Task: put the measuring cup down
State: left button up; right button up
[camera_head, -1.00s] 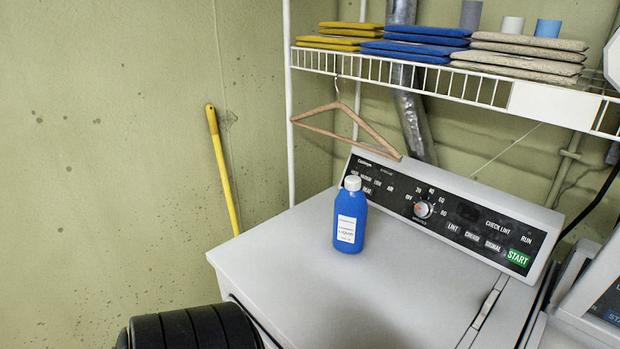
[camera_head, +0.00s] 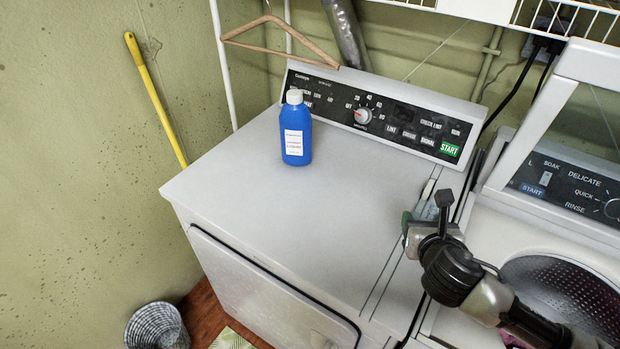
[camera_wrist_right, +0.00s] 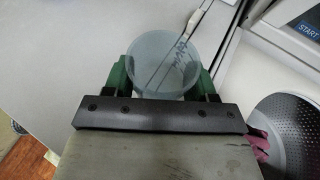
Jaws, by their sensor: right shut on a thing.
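The measuring cup (camera_wrist_right: 165,50) is a clear, bluish see-through cup with dark markings, held between the green fingers of my right gripper (camera_wrist_right: 163,75) in the right wrist view. In the head view my right gripper (camera_head: 420,220) is over the right part of the dryer top (camera_head: 330,225), near its right edge. A small part of the cup (camera_head: 427,208) shows there, mostly hidden by the gripper. I cannot tell whether the cup touches the surface. My left gripper is not in view.
A blue detergent bottle (camera_head: 296,130) stands upright at the back left of the dryer top. The middle and front left are clear. The open washer with its drum (camera_head: 560,290) is at the right. A wicker basket (camera_head: 157,327) stands on the floor.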

jog(key=shift+w+d, duration=0.25)
jog(key=shift+w, duration=0.7)
jog(key=p, duration=0.1)
send_over(373, 227)
notch_tip(373, 227, down, 6)
jog(key=shift+w+f, duration=0.1)
jog(key=shift+f, duration=0.1)
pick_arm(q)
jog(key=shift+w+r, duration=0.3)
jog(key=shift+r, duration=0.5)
pick_arm(e)
jog(key=shift+f, duration=2.05)
jog(key=o, duration=1)
jog(key=shift+f, duration=0.1)
jog(key=shift+c, duration=0.2)
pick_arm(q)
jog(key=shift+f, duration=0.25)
pick_arm(e)
jog(key=v, duration=1.2)
jog(key=shift+a, duration=0.1)
